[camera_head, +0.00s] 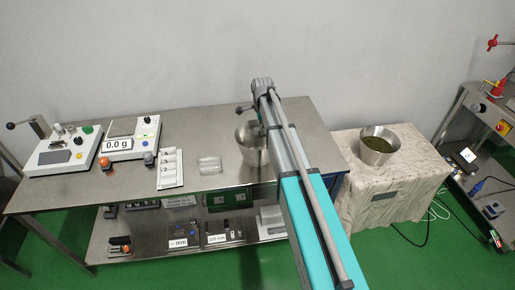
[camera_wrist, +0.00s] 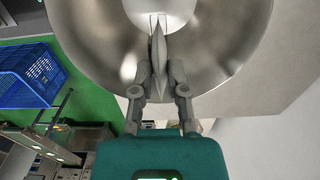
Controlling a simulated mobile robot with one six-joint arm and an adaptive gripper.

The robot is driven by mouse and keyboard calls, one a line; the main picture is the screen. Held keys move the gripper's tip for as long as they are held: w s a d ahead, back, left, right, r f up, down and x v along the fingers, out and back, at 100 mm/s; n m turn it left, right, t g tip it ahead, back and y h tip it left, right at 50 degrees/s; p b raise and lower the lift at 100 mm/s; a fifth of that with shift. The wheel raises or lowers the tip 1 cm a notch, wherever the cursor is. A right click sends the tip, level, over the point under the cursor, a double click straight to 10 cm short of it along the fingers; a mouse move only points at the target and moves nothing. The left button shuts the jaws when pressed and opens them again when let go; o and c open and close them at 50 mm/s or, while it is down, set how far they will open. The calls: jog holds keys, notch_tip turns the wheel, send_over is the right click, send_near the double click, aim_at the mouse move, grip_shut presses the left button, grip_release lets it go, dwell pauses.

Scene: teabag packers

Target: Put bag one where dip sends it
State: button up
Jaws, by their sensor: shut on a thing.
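My gripper (camera_wrist: 158,78) is shut on a thin, pale grey, pointed bag (camera_wrist: 158,45), seen edge-on in the wrist view. The bag stands out ahead of the fingertips, over the opening of a steel bowl (camera_wrist: 95,40). I cannot tell whether it touches the bowl. The same bowl (camera_head: 249,153) stands near the right end of the steel table in the head view, partly behind my arm. My gripper and the bag cannot be made out in the head view. A white pad with a 2 and other labels (camera_head: 170,176) lies left of the bowl.
A clear tray (camera_head: 209,165) lies between pad and bowl. A scale reading 0.0 g (camera_head: 128,137) and another device (camera_head: 62,152) stand at left. A bowl of green leaves (camera_head: 377,148) stands on a cloth-covered table (camera_head: 390,190). A blue crate (camera_wrist: 25,75) shows in the wrist view.

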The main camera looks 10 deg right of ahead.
jog(key=o, duration=0.7)
jog(key=shift+r, duration=0.15)
